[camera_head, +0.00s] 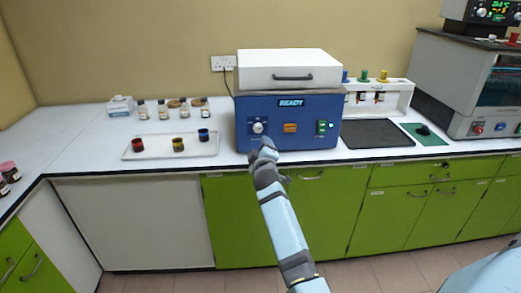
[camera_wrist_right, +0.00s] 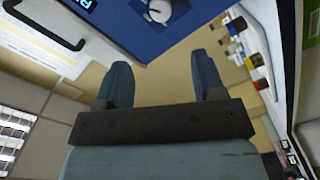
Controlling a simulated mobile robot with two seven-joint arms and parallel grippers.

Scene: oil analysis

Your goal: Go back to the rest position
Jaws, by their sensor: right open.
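My right gripper (camera_head: 266,146) is in front of the blue machine (camera_head: 242,135), near the knob (camera_head: 258,127) on its front panel. In the right wrist view my right gripper (camera_wrist_right: 155,65) is open, with nothing between its two fingers. The knob (camera_wrist_right: 158,11) shows beyond the fingertips there, apart from them. The machine's display reads READY, and its white lid (camera_head: 290,62) with a dark handle is down. My left gripper is not in view.
A white tray (camera_head: 135,155) with three small jars sits left of the machine, with several bottles behind it. A white rack (camera_head: 403,98), a dark mat (camera_head: 377,134) and a grey instrument (camera_head: 440,80) stand to the right. Green cabinets (camera_head: 330,215) line the counter front.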

